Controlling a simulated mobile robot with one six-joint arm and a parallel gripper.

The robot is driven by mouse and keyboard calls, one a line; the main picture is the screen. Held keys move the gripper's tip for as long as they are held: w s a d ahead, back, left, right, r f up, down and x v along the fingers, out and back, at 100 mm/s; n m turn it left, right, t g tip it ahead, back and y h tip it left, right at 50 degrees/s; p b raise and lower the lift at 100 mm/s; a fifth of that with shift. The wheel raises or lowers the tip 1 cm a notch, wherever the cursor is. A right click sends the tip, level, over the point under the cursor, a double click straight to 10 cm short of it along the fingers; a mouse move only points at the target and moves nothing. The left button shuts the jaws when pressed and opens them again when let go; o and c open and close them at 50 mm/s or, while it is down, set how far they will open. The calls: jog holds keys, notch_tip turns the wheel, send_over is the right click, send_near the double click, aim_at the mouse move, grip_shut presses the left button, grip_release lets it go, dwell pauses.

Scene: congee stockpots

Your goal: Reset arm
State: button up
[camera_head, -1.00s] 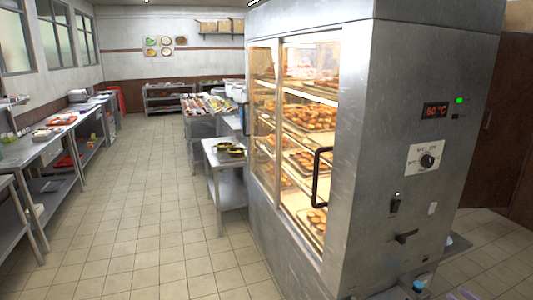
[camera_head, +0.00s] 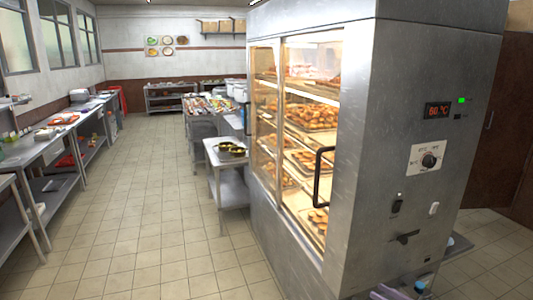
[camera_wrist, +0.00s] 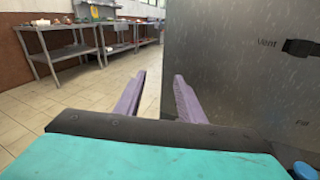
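My gripper (camera_wrist: 160,96) shows in the wrist view as two purple fingers, spread apart with a clear gap between them. Nothing is held between them. The gripper faces the tiled floor, with a large grey metal surface marked "Vent" and "Fill" (camera_wrist: 240,60) just to the right.
The glass-fronted cabinet with trays of baked food fills the right. A small steel table (camera_head: 228,160) with dark pans stands beside it. Steel counters (camera_head: 50,140) line the left wall. The tiled floor aisle (camera_head: 140,200) is clear. A blue round cap (camera_wrist: 304,171) is at the wrist view's lower right.

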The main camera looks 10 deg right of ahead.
jog(key=s+a+f+n+g+y, duration=0.1)
jog(key=s+a+f+n+g, duration=0.25)
jog(key=a+f, duration=0.6)
jog(key=s+a+f+n+g, duration=0.3)
jog(key=a+f+g, duration=0.2)
jog(key=a, duration=0.9)
jog(key=s+a+f+n+g+y, duration=0.1)
jog(key=s+a+f+n+g, duration=0.25)
jog(key=a+f, duration=0.6)
jog(key=s+a+f+n+g+h, duration=0.3)
jog(key=s+f+n+g, duration=0.15)
jog(key=s, duration=0.45)
jog(key=s+a+f+n+g+h, duration=0.3)
jog(key=s+a+n, duration=0.15)
jog(key=s, duration=0.35)
jog(key=s+d+f+n+h, duration=0.1)
jog(key=s+d+n+h, duration=0.1)
jog(key=d+n, duration=0.3)
jog(key=s+d+f+n+h, duration=0.2)
jog(key=d+n+h, duration=0.2)
jog(key=d+n, duration=0.2)
jog(key=shift+s+d+f, duration=0.15)
jog(key=shift+s+d, duration=0.15)
jog(key=shift+s, duration=0.1)
